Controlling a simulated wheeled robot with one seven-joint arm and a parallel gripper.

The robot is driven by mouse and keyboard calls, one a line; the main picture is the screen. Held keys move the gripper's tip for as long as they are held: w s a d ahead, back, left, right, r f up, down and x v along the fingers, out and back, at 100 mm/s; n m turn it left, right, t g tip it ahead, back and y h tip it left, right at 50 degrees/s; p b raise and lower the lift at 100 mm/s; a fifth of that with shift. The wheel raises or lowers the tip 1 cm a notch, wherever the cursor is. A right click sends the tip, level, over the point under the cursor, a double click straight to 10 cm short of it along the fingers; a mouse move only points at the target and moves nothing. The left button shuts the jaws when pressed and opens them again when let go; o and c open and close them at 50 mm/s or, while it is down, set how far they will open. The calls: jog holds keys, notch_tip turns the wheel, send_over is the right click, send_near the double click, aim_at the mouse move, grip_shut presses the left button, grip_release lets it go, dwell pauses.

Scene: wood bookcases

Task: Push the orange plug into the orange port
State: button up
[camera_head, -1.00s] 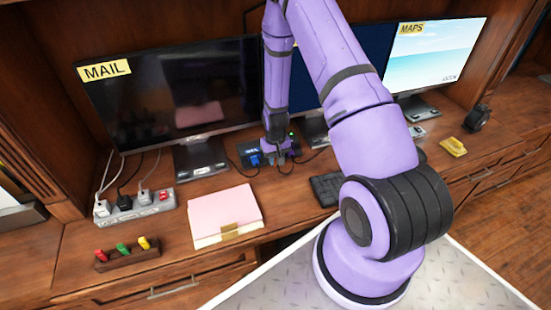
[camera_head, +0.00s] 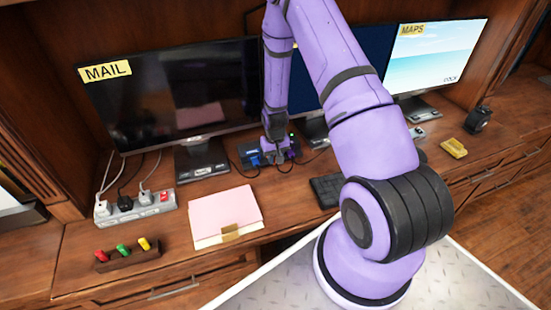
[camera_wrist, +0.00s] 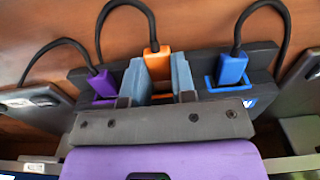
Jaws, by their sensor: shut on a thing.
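In the wrist view, the orange plug (camera_wrist: 157,64) stands between the two blue-grey fingers of my gripper (camera_wrist: 158,78), with its black cable arching up and left. My gripper is shut on it. The black hub (camera_wrist: 262,58) lies behind the fingers. A blue plug (camera_wrist: 231,68) sits in a blue-rimmed socket on the right, and a purple plug (camera_wrist: 103,84) is on the left. The orange port cannot be told apart behind my gripper, so how deep the plug sits is unclear. In the head view, my gripper (camera_head: 277,152) is down at the hub between two monitors.
A MAIL monitor (camera_head: 173,92) stands left and a MAPS monitor (camera_head: 436,55) right. A power strip (camera_head: 135,205), pink folder (camera_head: 226,214), peg holder (camera_head: 127,260) and keyboard (camera_head: 328,190) lie on the desk. Black cables arch close around my gripper.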

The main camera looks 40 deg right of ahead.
jog(key=shift+w+d, duration=0.2)
jog(key=shift+w, duration=0.45)
jog(key=o, duration=1)
jog(key=shift+w, duration=0.1)
notch_tip(320, 180, up, 11)
jog(key=shift+f, duration=0.15)
